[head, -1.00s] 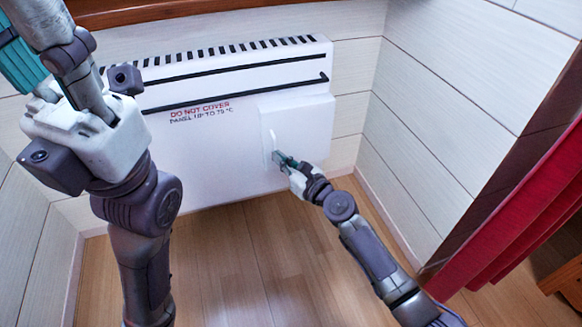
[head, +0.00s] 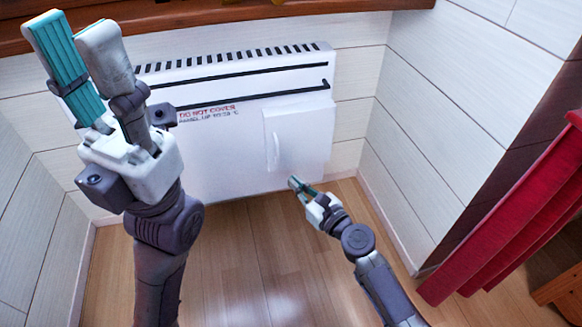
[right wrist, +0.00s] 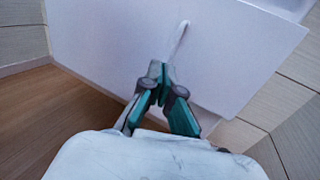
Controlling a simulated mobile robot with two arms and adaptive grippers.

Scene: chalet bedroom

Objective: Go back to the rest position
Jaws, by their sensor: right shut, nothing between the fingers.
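My left gripper (head: 72,32) is large at the upper left of the head view, pointing up. Its two teal-padded fingers stand apart with nothing between them. My right gripper (head: 294,182) is near the heater's lower edge, below a small white flap (head: 306,138) with a pale handle (head: 276,152). In the right wrist view the right gripper (right wrist: 161,68) has its fingertips together and holds nothing. The handle (right wrist: 179,40) shows beyond the tips there, and the fingers look apart from it in the head view.
The white wall heater (head: 220,170) has a dark slotted top and a red warning text. A wooden ledge (head: 240,10) runs above it. A red curtain (head: 510,220) hangs at right, by a wooden piece of furniture (head: 560,290). The wooden floor (head: 250,265) between the arms is clear.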

